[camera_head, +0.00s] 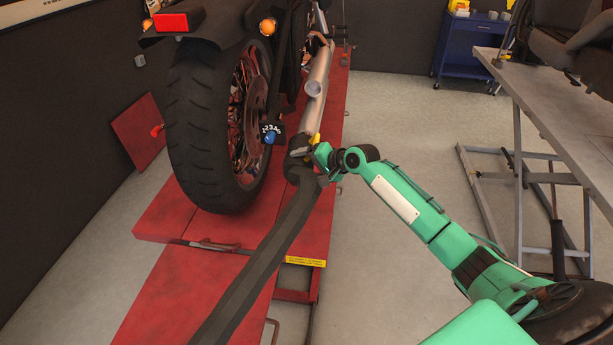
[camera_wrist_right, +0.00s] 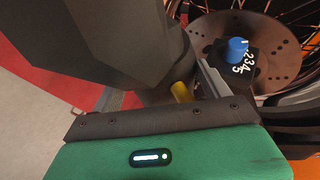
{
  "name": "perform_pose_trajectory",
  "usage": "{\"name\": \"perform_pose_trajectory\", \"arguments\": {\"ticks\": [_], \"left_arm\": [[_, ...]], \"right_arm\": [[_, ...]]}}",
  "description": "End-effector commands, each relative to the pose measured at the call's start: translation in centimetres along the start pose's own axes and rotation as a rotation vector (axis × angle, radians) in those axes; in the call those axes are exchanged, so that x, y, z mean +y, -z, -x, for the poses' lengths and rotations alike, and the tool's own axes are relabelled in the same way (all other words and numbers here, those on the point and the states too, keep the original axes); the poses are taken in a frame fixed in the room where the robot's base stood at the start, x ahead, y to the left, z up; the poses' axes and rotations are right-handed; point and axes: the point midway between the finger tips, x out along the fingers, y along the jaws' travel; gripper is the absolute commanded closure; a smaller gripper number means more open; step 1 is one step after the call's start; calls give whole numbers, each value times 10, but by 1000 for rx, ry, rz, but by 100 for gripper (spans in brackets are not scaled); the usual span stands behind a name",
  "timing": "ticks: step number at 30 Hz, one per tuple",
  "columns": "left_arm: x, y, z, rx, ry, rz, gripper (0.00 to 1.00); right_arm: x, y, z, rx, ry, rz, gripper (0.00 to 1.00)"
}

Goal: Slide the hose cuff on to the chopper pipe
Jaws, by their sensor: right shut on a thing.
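The chopper (camera_head: 215,100) stands on a red lift with its rear wheel toward me. Its exhaust pipes run along the right side; the upper one ends in an open round mouth, and the lower chopper pipe (camera_head: 307,122) reaches down to the hose cuff (camera_head: 297,170). The dark grey hose (camera_head: 255,255) trails from the cuff toward the bottom. My right gripper (camera_head: 310,160) is shut on the cuff, which fills the upper left of the right wrist view (camera_wrist_right: 115,40). Gripper and cuff hide the pipe's end, so I cannot tell whether the cuff is around it. My left gripper is out of view.
A blue knob on a numbered black dial (camera_wrist_right: 237,50) sits close beside the gripper, near the wheel's brake disc (camera_wrist_right: 275,75). A second lift (camera_head: 560,95) stands at the right and a blue cabinet (camera_head: 467,45) at the back. Grey floor between the lifts is clear.

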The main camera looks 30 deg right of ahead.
Motion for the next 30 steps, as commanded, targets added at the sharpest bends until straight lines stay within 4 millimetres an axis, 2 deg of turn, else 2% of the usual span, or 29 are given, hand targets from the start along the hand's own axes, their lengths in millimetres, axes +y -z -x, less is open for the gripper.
{"name": "perform_pose_trajectory", "arguments": {"ticks": [2, 15, 29, 30], "left_arm": [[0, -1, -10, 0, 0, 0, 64], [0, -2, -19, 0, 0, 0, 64], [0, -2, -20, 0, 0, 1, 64], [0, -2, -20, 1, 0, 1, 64]], "right_arm": [[1, 6, -4, 4, 4, 2, 58], [-2, 34, -14, 2, 5, 1, 58], [-2, 38, -15, 1, 4, 1, 58], [-2, 38, -15, 1, 4, 1, 17]]}}
